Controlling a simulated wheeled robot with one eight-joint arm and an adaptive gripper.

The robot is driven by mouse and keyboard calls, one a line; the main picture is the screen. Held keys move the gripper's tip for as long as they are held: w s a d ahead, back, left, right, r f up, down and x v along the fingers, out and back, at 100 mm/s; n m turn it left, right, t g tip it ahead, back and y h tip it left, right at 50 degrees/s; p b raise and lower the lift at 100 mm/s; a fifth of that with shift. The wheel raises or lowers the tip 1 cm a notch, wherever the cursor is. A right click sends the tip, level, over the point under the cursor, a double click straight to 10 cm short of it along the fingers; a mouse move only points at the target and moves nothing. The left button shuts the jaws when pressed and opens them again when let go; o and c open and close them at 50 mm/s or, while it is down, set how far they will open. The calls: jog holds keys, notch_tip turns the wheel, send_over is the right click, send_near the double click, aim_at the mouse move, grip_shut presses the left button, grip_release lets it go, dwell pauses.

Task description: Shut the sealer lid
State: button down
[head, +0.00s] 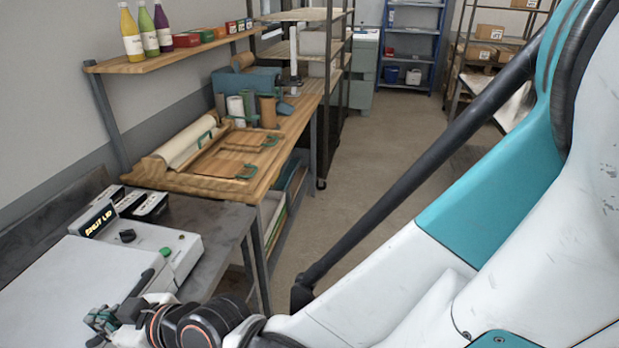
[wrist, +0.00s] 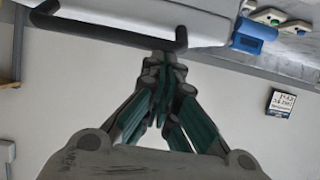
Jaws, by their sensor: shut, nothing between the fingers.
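The sealer (head: 185,248) is a white machine on the grey bench at the lower left, with a lit display (head: 98,218) that seems to read "SHUT LID". Its white lid (head: 75,280) fills the corner of the head view; its exact tilt is hard to tell. The lid's black bar handle (wrist: 105,32) crosses the top of the wrist view. My gripper (wrist: 167,58) is shut and empty, its fingertips at the right end of the handle; contact is unclear.
A black knob (head: 127,236) and a green button (head: 165,252) are on the sealer's body. A wooden bench (head: 190,182) with a paper roll (head: 188,143) and several cups stands behind. The floor (head: 345,175) to the right is clear.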

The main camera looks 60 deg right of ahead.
jog(key=shift+s+d+f+b, duration=0.1)
jog(key=shift+s+f+b, duration=0.1)
jog(key=shift+f+b, duration=0.35)
jog(key=shift+s+d+f+b, duration=0.15)
jog(key=shift+f+b, duration=0.25)
jog(key=shift+f, duration=0.4)
jog(key=shift+s+f+b, duration=0.25)
jog(key=shift+f+b, duration=0.2)
jog(key=shift+f, duration=0.2)
jog(key=shift+w+r, duration=0.1)
jog(key=shift+w, duration=0.1)
